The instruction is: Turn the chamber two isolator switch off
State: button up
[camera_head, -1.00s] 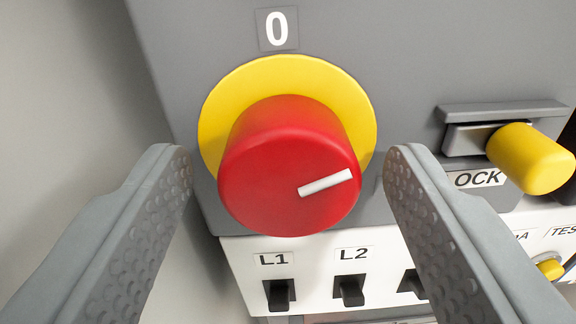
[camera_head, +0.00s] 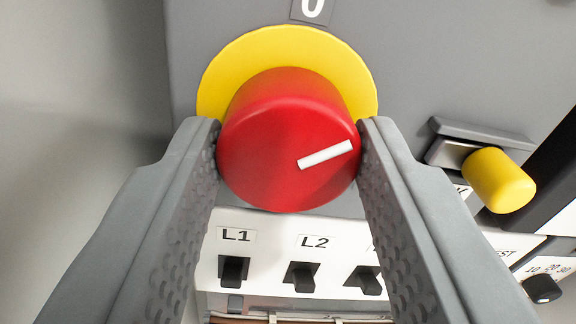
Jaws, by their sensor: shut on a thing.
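The isolator switch is a round red knob (camera_head: 280,130) on a yellow disc (camera_head: 230,75), on a grey panel. A white pointer line on the knob's face points to the right and slightly up. A "0" label (camera_head: 313,10) is above the disc, cut by the top edge of the view. My gripper (camera_head: 288,145) is shut on the red knob, one finger against its left side and one against its right side. The knob's sides at the fingertips are hidden.
Below the knob is a white strip with black toggle switches (camera_head: 303,275) labelled L1 and L2, and a third with its label hidden. A yellow lock knob (camera_head: 500,180) sticks out at the right. A small black dial (camera_head: 542,289) is at lower right. Plain wall (camera_head: 80,90) lies left.

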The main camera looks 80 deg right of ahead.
jog(key=o, duration=1)
jog(key=v, duration=1.7)
jog(key=shift+a, duration=0.2)
